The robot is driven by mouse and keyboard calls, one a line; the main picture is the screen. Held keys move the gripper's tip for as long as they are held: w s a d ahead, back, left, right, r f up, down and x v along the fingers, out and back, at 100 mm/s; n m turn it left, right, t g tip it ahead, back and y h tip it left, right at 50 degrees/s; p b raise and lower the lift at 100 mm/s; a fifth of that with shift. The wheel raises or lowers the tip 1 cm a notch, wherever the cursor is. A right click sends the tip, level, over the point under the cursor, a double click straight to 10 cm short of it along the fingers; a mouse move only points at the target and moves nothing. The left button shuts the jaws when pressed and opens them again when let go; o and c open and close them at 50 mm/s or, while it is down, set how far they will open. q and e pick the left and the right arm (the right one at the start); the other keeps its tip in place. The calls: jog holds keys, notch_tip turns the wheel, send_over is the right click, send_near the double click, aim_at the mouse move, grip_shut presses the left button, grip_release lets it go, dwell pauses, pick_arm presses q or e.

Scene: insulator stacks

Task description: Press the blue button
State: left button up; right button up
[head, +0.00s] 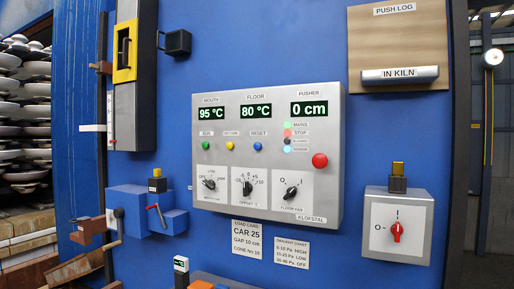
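The blue button (257,146) is a small round button on the front of a grey control panel (215,104) mounted on a blue wall. It sits below the FLOOR display and under a label that reads RESET. A yellow button (231,146) and a green button (205,146) are in the same row to its left. Nothing covers the blue button. I cannot tell from this view whether it is pressed in. Neither of my grippers is in view.
A large red button (320,160) and three rotary knobs are lower on the panel. A lever housing (125,47) and a blue box (126,199) are at the left. A grey switch box (412,212) with a red knob is at the right.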

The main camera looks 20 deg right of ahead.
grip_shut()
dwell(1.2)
